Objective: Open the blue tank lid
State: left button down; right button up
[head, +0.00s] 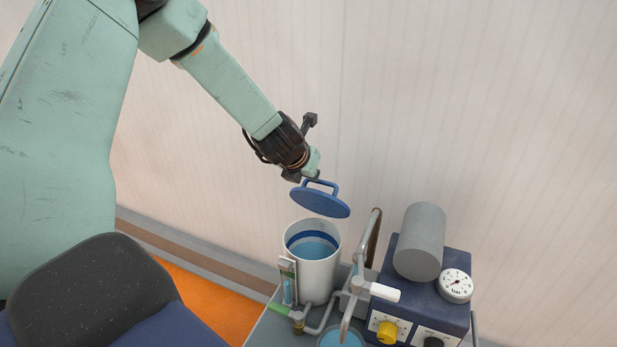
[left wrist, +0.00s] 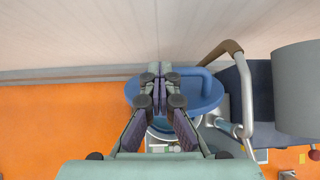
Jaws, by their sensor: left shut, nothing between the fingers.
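The blue tank lid (head: 320,203) is a round disc with a loop handle (head: 322,184). It is raised and slightly tilted above the white tank (head: 318,278), with a visible gap to the rim. The tank's mouth is open and shows blue liquid inside. My left gripper (head: 315,172) is at the handle from above left, shut with nothing between its fingers. In the left wrist view the shut fingers (left wrist: 160,72) lie in front of the lid (left wrist: 205,98), beside its handle. Whether they touch or hook the handle cannot be told. My right gripper is not in view.
Right of the tank stand a grey pipe with a white-handled lever (head: 384,292) and a dark blue box (head: 405,315). The box carries a grey cylinder (head: 420,242), a gauge (head: 456,285) and a yellow knob (head: 387,331). A wall stands close behind.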

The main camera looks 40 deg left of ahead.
pick_arm(q)
jog(key=shift+w+a+r, duration=0.1)
jog(key=shift+w+a, duration=0.1)
jog(key=shift+w, duration=0.5)
jog(key=shift+w+a+r, duration=0.1)
jog(key=shift+w+a, duration=0.05)
jog(key=shift+w, duration=0.6)
jog(key=shift+w+a, duration=0.2)
jog(key=shift+w, duration=0.6)
